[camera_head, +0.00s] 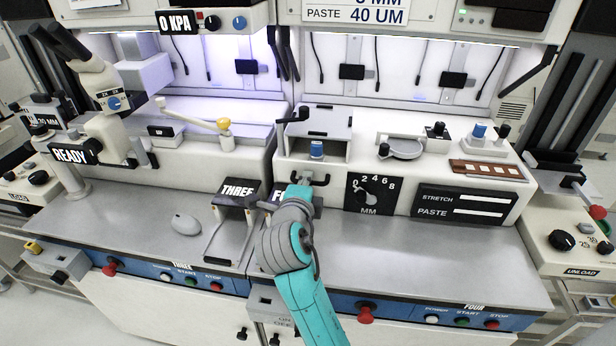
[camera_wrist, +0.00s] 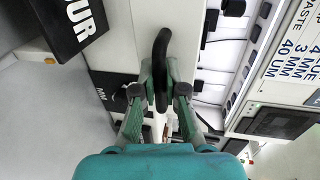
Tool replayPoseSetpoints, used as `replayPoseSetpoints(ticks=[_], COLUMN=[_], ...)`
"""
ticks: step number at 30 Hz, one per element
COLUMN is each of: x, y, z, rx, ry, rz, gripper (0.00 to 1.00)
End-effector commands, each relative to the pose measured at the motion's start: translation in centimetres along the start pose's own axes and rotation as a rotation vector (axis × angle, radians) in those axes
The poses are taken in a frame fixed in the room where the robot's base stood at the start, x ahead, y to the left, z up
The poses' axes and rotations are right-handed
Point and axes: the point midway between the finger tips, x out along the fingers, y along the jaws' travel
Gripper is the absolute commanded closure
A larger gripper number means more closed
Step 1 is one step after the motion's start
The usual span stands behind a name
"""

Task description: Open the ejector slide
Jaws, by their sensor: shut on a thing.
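My gripper (camera_head: 303,188) is at the front of the station four machine, below an open bay (camera_head: 330,152) with a blue-topped part (camera_head: 316,149) inside. In the wrist view, my gripper (camera_wrist: 160,85) has its green fingers shut on a curved black handle (camera_wrist: 162,45). The handle also shows in the head view (camera_head: 322,179), just above my gripper. It stands out from the pale front of the machine. No label naming the ejector slide is readable. My gripper and arm hide part of the front below the handle.
A MM dial (camera_head: 371,194) and a STRETCH/PASTE panel (camera_head: 465,204) are to the right. The FOUR sign (camera_wrist: 75,22) and a grey stand (camera_head: 232,215) are close on the left. A grey worktop (camera_head: 430,255) lies clear at right.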

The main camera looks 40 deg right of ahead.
Motion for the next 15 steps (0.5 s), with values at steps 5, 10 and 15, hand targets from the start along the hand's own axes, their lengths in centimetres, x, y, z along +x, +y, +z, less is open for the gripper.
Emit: replayPoseSetpoints(ticks=[5,10,15], x=[-1.6,-2.0,-2.0], y=[0.4,0.5,0.5], z=[0.0,-0.1,-0.1], rx=[-0.001,0.000,0.000], ry=[0.000,0.002,0.002], rz=[0.001,0.002,0.002], gripper=[1.00,1.00,1.00])
